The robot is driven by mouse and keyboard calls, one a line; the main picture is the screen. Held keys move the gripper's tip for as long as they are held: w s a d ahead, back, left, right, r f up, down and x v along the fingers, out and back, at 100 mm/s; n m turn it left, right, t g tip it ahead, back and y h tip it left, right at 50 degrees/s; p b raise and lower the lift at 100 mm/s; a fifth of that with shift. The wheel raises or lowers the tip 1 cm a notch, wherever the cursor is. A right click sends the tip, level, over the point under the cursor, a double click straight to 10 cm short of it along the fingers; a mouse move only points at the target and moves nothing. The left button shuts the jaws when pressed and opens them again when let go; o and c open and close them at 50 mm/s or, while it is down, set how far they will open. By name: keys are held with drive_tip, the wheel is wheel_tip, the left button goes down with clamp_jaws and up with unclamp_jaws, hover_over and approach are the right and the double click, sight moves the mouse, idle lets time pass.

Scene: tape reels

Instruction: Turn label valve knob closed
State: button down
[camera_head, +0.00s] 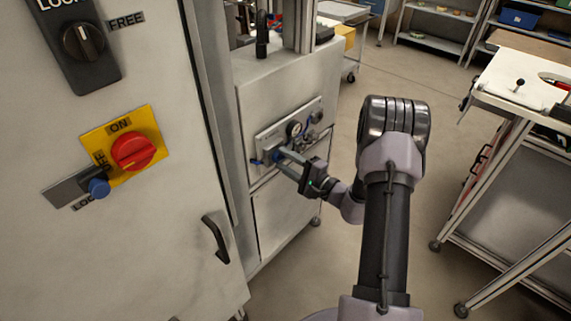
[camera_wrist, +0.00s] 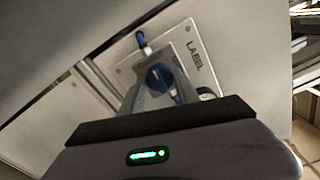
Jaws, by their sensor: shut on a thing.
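The label valve knob (camera_wrist: 158,77) is round and blue, on a light panel (camera_wrist: 205,71) marked LABEL in the wrist view. My gripper (camera_wrist: 160,88) has its two grey fingers on either side of the knob and is shut on it. In the head view my gripper (camera_head: 279,156) reaches the valve panel (camera_head: 262,137) on the front of a grey cabinet. The knob is mostly hidden by the fingers there. The knob's exact turn angle cannot be told.
A blue lever (camera_wrist: 141,40) sits beside the knob on the panel. A pressure gauge (camera_head: 294,128) is close to the fingers. A large cabinet (camera_head: 160,230) with a red switch (camera_head: 133,152) stands at left. A workbench (camera_head: 515,85) stands at right, with open floor between.

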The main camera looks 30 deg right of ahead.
drive_tip(key=shift+n, duration=0.7)
drive_tip(key=c, duration=0.9)
unclamp_jaws()
drive_tip(key=p+v, duration=0.4)
drive_tip(key=v, duration=1.3)
drive_tip(key=shift+s, duration=0.2)
